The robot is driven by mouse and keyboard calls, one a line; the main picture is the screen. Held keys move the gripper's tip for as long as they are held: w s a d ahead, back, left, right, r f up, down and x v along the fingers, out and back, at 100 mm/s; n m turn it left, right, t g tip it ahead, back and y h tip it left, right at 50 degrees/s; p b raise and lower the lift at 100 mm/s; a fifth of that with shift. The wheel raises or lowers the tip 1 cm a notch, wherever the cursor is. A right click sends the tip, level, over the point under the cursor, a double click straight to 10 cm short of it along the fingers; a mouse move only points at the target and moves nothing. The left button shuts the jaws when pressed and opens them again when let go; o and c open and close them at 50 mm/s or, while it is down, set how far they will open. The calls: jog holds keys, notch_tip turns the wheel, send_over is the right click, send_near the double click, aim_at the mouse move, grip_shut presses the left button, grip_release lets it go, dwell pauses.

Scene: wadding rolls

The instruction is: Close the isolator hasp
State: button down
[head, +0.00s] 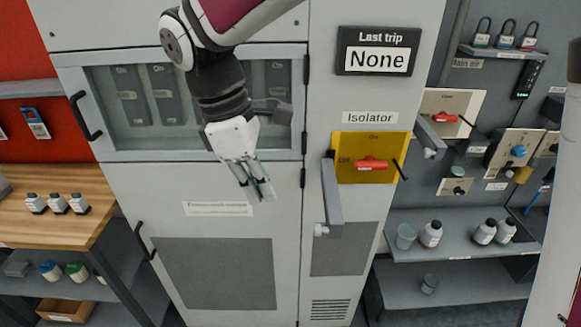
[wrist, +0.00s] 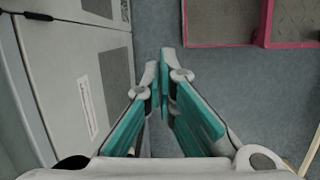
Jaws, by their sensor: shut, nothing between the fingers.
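The isolator is a yellow plate (head: 348,143) with a red handle (head: 372,165) lying level, on the grey cabinet under the "Isolator" label. A grey bar (head: 332,190), which looks like the hasp, is at the plate's left edge and hangs down and outward, clear of the red handle. A pale knob (head: 321,230) is at its lower end. A small dark piece (head: 400,170) sticks out at the plate's right edge. My gripper (head: 262,190) is shut and empty, left of the bar and apart from it. The wrist view shows its teal-padded fingers (wrist: 163,75) together; the isolator is not seen there.
A cabinet door with a window and a black handle (head: 85,116) is behind my arm. A second, similar isolator (head: 450,108) is on the right wall above shelves with bottles (head: 431,234). A wooden bench (head: 50,215) stands left. Pink-edged trays (wrist: 220,43) show in the wrist view.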

jog(key=d+f+p, duration=0.2)
jog(key=d+f, duration=0.4)
jog(key=f, duration=0.1)
jog(key=shift+s+f, duration=0.25)
jog(key=shift+f, duration=0.05)
